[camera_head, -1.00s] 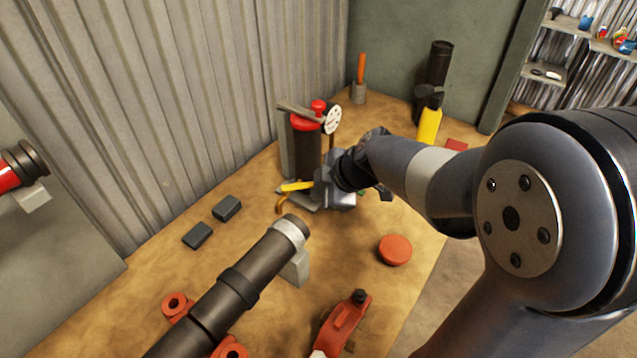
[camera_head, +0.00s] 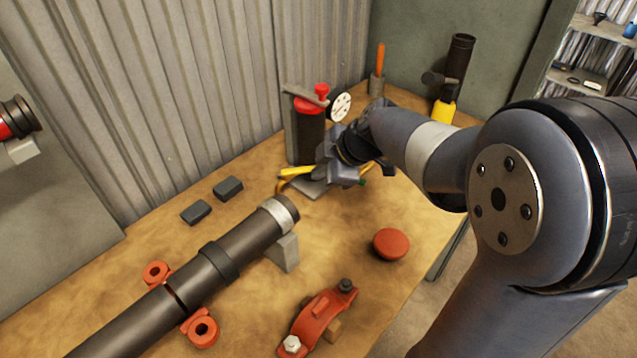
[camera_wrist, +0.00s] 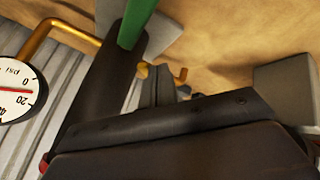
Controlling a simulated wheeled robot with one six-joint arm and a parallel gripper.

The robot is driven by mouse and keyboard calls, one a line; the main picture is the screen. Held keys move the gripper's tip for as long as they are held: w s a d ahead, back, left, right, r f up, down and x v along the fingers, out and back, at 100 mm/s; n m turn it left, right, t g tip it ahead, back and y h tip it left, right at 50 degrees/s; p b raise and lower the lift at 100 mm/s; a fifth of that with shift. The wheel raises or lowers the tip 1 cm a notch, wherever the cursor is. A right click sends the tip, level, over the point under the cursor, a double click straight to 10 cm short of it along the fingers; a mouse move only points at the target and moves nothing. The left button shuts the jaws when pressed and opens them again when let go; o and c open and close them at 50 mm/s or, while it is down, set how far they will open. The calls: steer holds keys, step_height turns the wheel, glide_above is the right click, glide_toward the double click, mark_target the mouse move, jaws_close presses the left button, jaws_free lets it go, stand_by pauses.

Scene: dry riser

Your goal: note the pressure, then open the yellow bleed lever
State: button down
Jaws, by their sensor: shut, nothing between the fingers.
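The pressure gauge (camera_head: 340,107) has a white round dial beside a dark cylinder with a red top (camera_head: 311,125). In the wrist view the gauge (camera_wrist: 15,90) is partly cut off at the left; it reads psi and its red needle lies between 0 and 20. The yellow lever (camera_head: 297,171) shows low at the cylinder's foot, partly hidden by my gripper. My gripper (camera_head: 326,172) is shut and empty, close to the lever; contact cannot be told. Its fingers (camera_wrist: 160,88) also show in the wrist view, near a brass fitting (camera_wrist: 180,75).
A green bar (camera_wrist: 137,22) crosses close by in the wrist view. A long dark pipe (camera_head: 225,258) lies in front, with a red clamp (camera_head: 320,318) and a red disc (camera_head: 391,244) on the bench. The corrugated wall (camera_head: 170,90) stands behind.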

steer(key=shift+w+a+f+n+b, duration=0.1)
steer(key=shift+w+f+n+b, duration=0.35)
steer(key=shift+b, duration=0.5)
steer(key=shift+w+r+n+g+y+b, duration=0.1)
steer(key=shift+w+n+g+y+b, duration=0.35)
steer(key=shift+b, duration=0.6)
steer(key=shift+w+r+n+b, duration=0.15)
steer(key=shift+w+n+b, duration=0.1)
steer(key=shift+n+b, duration=0.25)
steer(key=shift+w+r, duration=0.1)
steer(key=shift+r, duration=0.05)
